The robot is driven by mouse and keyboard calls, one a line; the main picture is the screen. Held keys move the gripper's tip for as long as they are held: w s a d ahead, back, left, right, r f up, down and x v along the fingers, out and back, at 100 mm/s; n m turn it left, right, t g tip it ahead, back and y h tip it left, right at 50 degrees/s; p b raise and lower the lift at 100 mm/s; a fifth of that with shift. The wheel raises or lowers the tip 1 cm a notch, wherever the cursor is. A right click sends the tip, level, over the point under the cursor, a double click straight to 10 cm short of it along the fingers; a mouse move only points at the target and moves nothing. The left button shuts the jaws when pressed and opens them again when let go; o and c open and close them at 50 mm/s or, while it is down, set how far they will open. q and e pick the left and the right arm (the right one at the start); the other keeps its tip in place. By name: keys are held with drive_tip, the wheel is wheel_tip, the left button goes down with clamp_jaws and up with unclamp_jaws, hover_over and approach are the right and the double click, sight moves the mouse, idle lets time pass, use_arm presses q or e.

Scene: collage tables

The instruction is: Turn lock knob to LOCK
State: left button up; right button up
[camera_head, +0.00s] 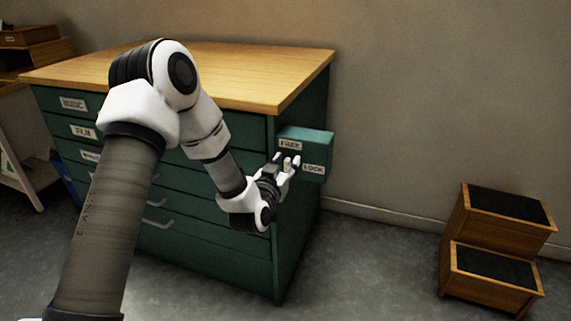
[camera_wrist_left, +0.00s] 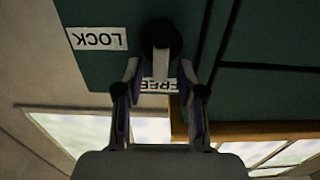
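The green lock box (camera_head: 318,145) sticks out from the side of the green drawer cabinet (camera_head: 285,240). It carries a FREE label (camera_head: 290,145) and a LOCK label (camera_head: 313,168). The wrist view is upside down and shows the LOCK label (camera_wrist_left: 97,38) and the partly hidden FREE label (camera_wrist_left: 160,86). The knob (camera_wrist_left: 161,58) has a dark round base and a pale lever pointing toward FREE. My left gripper (camera_head: 285,160) is at the box front. In the wrist view its open fingers (camera_wrist_left: 160,73) stand either side of the lever, with gaps visible. My right gripper is out of view.
The cabinet has a wooden top (camera_head: 240,65) and drawers with handles. A wooden step stool (camera_head: 462,225) with dark treads stands on the floor at right. Floor between the cabinet and stool is clear. A wall is close behind.

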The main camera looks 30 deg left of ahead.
use_arm(q)
drive_tip(key=c, duration=0.5)
drive_tip(key=shift+s+r, duration=0.1)
clamp_jaws()
drive_tip(key=shift+d, duration=0.1)
drive_tip(key=m+p, duration=0.3)
drive_tip(key=shift+d+m, duration=0.3)
drive_tip(key=shift+d, duration=0.1)
drive_tip(key=shift+w+d+f+m+p, duration=0.2)
drive_tip(key=shift+f+m+p, duration=0.25)
drive_tip(key=shift+m+p, duration=1.55)
drive_tip(key=shift+w+d+f+m+p, duration=0.1)
drive_tip(key=shift+d+f+m+p, duration=0.25)
drive_tip(key=shift+m+p, duration=1.65)
drive_tip(key=shift+w+d+f+m+p, duration=0.15)
drive_tip(key=shift+f+m+p, duration=0.5)
drive_tip(key=shift+m, duration=2.45)
drive_tip(key=shift+r, duration=0.25)
